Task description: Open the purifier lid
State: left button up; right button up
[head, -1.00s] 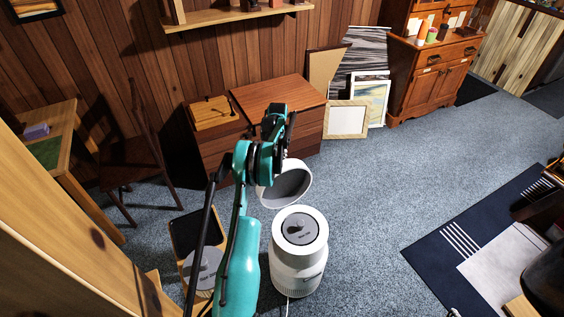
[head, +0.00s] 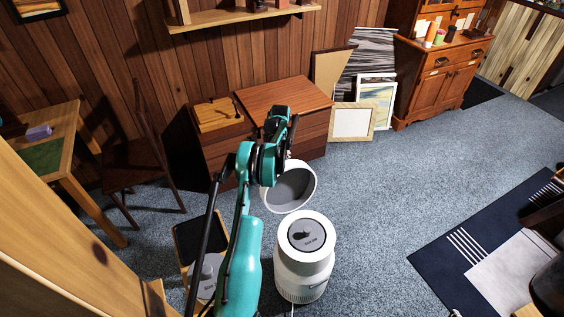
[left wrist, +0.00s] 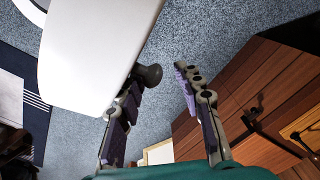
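The white cylindrical purifier (head: 303,268) stands upright on the carpet, with a grey panel and a dark dial on its exposed top. Its white round lid (head: 309,203) is raised and tilted just behind the top, its grey underside facing the head camera. I cannot tell whether a hinge joins them. My left gripper (head: 291,120) is at the lid's far side, its fingers mostly hidden by my arm. In the left wrist view the gripper (left wrist: 157,82) is open. The lid's dark knob (left wrist: 150,74) is close beside one fingertip, possibly touching it; the white lid (left wrist: 90,55) is at upper left.
A wooden chest (head: 285,93) stands behind my left arm, with picture frames (head: 351,123) leaning beside it. The carpet right of the purifier is clear up to a dark blue rug (head: 435,258).

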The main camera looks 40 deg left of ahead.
pick_arm(q)
jog(key=shift+s+a+f, duration=0.1)
jog(key=shift+s+a, duration=0.05)
jog(key=shift+a, duration=0.45)
jog(key=shift+d, duration=0.1)
notch_tip(320, 180, up, 12)
jog(key=shift+d, duration=0.2)
dwell(0.5)
